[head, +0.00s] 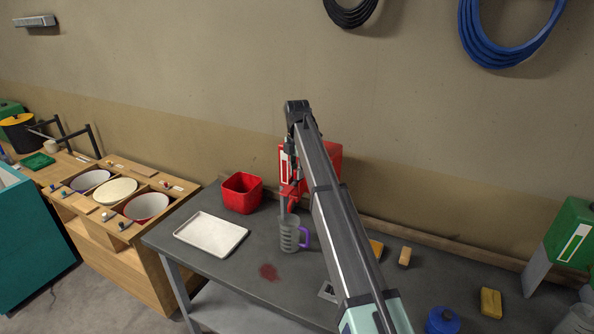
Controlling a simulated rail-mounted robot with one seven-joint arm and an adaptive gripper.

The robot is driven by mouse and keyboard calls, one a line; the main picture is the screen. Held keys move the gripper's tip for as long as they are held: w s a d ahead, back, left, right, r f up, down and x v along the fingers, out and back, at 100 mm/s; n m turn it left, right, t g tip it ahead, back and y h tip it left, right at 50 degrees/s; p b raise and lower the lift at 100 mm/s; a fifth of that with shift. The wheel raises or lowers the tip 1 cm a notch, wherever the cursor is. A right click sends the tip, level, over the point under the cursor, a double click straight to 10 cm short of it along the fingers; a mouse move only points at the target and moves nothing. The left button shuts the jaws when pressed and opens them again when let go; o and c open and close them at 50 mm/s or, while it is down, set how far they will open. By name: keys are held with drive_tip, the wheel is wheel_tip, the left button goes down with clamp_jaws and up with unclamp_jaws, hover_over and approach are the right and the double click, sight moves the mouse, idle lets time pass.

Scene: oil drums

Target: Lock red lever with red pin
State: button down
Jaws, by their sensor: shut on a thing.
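A red drum (333,153) stands at the back of the grey workbench, largely hidden behind my arm. A white level strip (284,165) shows on its left side. Red parts (288,190) show low on its front, but I cannot tell the lever and the pin apart there. My gripper (291,168) points down at the drum's front, beside the strip. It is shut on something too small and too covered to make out. A grey jug (289,237) with a purple handle stands on the bench below the drum's front, under a grey spout.
A red square bin (242,192) and a white tray (211,233) stand left on the workbench (217,268). A dark red stain (269,272) marks its front. A green drum (570,235) stands far right.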

drive_tip(key=shift+f, duration=0.15)
drive_tip(key=c, duration=0.9)
unclamp_jaws()
